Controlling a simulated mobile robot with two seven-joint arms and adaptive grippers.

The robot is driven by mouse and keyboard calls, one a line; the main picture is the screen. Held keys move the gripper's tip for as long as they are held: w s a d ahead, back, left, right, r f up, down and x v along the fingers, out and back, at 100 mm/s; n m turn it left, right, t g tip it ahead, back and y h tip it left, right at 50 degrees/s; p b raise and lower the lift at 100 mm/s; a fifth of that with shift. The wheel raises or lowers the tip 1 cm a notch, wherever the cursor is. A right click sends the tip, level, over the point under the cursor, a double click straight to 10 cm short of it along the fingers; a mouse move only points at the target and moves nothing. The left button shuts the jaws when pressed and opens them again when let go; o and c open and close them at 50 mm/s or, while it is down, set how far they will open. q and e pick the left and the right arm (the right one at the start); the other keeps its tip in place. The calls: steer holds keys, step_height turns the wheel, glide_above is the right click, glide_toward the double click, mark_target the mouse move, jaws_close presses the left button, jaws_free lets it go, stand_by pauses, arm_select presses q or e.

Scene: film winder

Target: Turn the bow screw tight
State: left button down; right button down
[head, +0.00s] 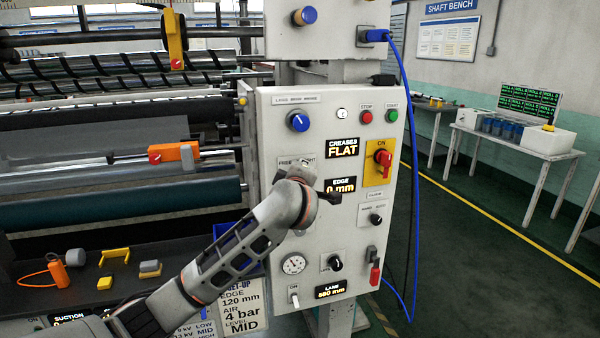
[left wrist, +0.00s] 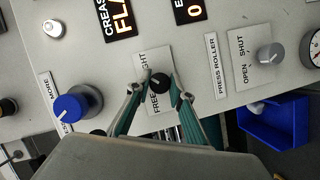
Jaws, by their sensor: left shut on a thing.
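The bow screw shows in the left wrist view as a small black knob (left wrist: 160,81) on a pale plate marked FREE and, partly covered, "...GHT". My left gripper (left wrist: 161,90) has its two fingers shut on this knob, one on each side. Which way the knob points is not clear. In the head view my left arm reaches across the panel to the FREE plate (head: 296,161), and its wrist hides the knob. The CREASES display (head: 342,147) reads FLAT and the EDGE display (head: 340,185) reads 0 mm. My right gripper is not in view.
A blue knob (head: 298,121) sits above the plate, and a red switch (head: 383,158) to its right. The press roller knob (left wrist: 268,55) and a blue bin (left wrist: 272,122) are near. Rollers (head: 120,195) fill the left. A blue cable (head: 402,80) hangs right of the panel.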

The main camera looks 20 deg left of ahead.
arm_select(q)
steer(key=shift+d+f+m+g+y, duration=0.1)
steer(key=shift+m+g+y, duration=0.4)
steer(key=shift+m, duration=0.7)
steer(key=c, duration=1.8)
jaws_free()
steer(key=v, duration=1.2)
steer(key=shift+r, duration=0.25)
